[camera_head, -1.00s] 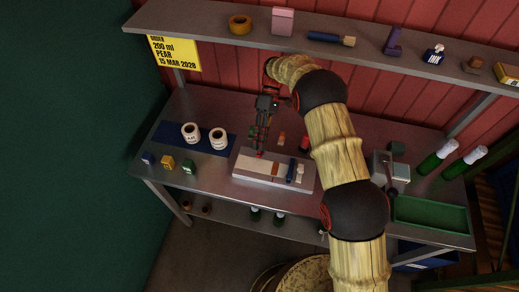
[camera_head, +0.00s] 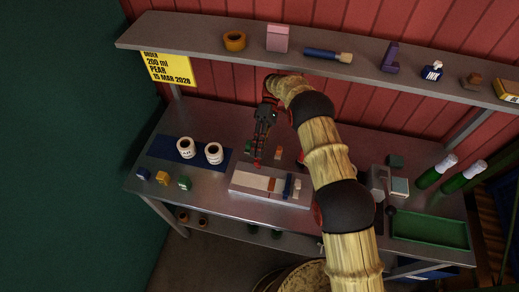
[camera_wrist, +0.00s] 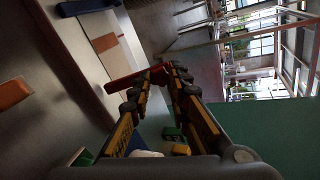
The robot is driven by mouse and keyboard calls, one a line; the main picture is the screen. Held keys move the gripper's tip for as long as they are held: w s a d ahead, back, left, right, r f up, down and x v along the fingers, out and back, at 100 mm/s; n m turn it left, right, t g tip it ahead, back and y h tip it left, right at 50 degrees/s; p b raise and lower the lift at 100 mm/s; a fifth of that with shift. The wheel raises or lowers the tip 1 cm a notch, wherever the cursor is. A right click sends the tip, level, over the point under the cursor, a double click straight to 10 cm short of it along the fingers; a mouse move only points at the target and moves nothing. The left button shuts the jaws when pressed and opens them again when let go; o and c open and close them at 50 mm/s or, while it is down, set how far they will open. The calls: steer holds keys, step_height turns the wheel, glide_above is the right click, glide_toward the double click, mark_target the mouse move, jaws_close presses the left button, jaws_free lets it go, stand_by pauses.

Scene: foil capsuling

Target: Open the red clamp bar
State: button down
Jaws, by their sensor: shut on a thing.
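The red clamp bar (camera_wrist: 133,80) shows in the wrist view, its end between my fingertips. My gripper (camera_wrist: 156,77) is shut on it. In the head view my gripper (camera_head: 258,160) reaches down to the back left corner of the pale board (camera_head: 250,181), and a small red end of the bar (camera_head: 257,165) shows at the fingertips. The bar stands out from the board's edge in the wrist view. Most of the bar is hidden by my fingers in the head view.
Two white rolls (camera_head: 186,148) stand on a blue mat (camera_head: 165,152) at left, with small coloured blocks (camera_head: 162,178) in front. A green tray (camera_head: 430,232) and green bottles (camera_head: 436,170) are at right.

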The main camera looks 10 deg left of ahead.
steer(key=c, duration=1.7)
jaws_free()
steer(key=shift+o, duration=0.2)
